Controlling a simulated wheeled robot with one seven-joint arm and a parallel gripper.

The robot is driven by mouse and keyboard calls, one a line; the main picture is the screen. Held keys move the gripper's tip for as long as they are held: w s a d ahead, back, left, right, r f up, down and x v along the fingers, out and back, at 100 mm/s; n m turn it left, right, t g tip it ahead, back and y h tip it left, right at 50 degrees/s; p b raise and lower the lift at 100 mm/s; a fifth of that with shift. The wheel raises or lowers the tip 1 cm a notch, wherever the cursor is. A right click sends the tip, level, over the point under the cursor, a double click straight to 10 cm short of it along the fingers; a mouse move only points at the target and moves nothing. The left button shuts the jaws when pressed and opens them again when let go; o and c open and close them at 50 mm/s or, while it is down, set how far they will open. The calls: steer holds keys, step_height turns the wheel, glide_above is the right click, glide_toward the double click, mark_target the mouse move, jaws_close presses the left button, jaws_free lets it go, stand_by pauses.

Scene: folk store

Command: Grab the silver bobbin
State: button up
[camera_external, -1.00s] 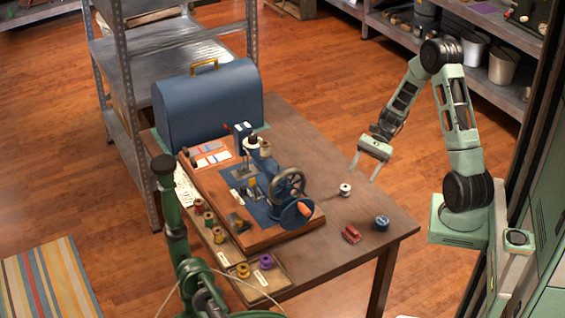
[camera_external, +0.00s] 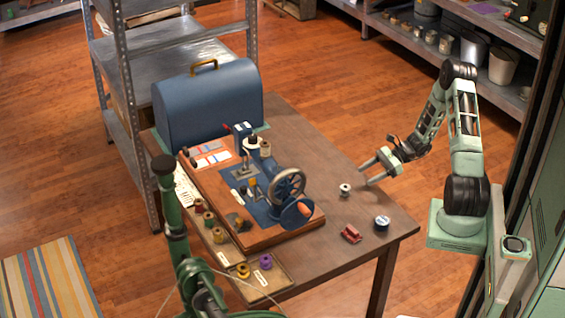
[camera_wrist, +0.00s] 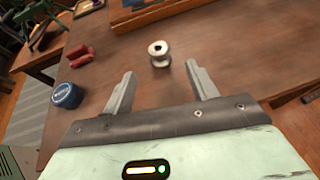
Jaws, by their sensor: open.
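The silver bobbin (camera_external: 345,189) stands on the right part of the wooden table, to the right of the sewing machine. It also shows in the wrist view (camera_wrist: 159,53), upright, beyond the fingertips and roughly between their lines. My gripper (camera_external: 362,174) is open and empty, low over the table's right edge, with its fingers pointing left toward the table. In the wrist view both fingers of my gripper (camera_wrist: 160,72) are spread apart, and the bobbin is not touched by either.
A red object (camera_external: 351,234) and a blue round container (camera_external: 382,223) sit near the table's front right corner. The sewing machine (camera_external: 289,184) stands on a wooden base left of the bobbin. A blue case (camera_external: 208,108) is behind. The table around the bobbin is clear.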

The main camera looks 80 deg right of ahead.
mark_target(343, 189)
steer(key=x, duration=0.8)
steer(key=shift+a+r, duration=0.1)
steer(key=shift+a, duration=0.05)
steer(key=c, duration=1.1)
